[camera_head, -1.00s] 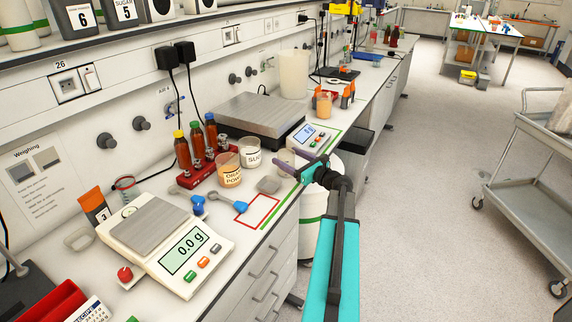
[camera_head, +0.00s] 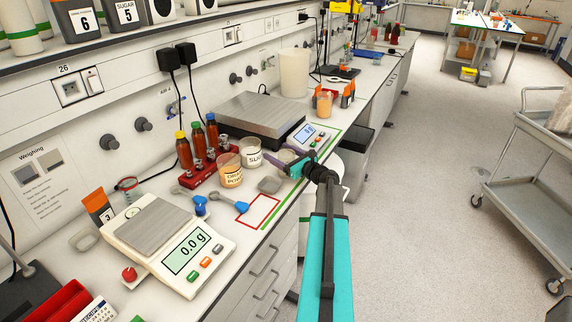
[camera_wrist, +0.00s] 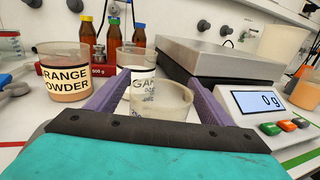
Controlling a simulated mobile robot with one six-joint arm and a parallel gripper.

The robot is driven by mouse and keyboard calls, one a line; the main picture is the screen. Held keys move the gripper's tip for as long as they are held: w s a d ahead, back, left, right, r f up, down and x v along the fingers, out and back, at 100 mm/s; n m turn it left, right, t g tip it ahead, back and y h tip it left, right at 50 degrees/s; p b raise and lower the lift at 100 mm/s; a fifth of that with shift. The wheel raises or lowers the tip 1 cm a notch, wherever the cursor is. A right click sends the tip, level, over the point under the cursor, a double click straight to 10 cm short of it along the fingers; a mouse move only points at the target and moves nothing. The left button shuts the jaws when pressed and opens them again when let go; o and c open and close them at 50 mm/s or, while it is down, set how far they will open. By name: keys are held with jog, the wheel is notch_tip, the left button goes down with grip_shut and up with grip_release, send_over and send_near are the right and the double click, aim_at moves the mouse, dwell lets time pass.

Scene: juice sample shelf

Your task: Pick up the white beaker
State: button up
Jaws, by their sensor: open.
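In the wrist view, a small clear beaker with pale, whitish contents (camera_wrist: 163,98) shows between the open fingers (camera_wrist: 157,84). It appears in the head view (camera_head: 287,155) partly hidden behind the gripper. Its lower part is hidden in the wrist view, and I cannot tell if a finger touches it. A labelled beaker of white sugar (camera_head: 251,153) stands just behind it to the left. A large white beaker (camera_head: 294,73) stands farther back.
An orange powder beaker (camera_head: 230,172) stands left of the sugar beaker. A scale reading 0.0 g (camera_head: 170,242) is at the front.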

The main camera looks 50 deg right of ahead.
dwell(0.3)
jog(key=c, duration=1.2)
jog(key=shift+r, duration=0.15)
jog(key=s+d+r+b, duration=0.1)
jog(key=s+d+b, duration=0.1)
jog(key=s, duration=0.2)
jog(key=s+d+r+b, duration=0.1)
jog(key=s+d+r, duration=0.1)
jog(key=s, duration=0.3)
jog(key=s+d+r+b, duration=0.1)
jog(key=s+d+b, duration=0.1)
jog(key=s, duration=0.3)
jog(key=shift+d+r+b, duration=0.2)
jog(key=shift+d, duration=0.25)
jog(key=shift+d+r+b, duration=0.15)
jog(key=shift+d+r, duration=0.05)
jog(key=shift+d, duration=0.25)
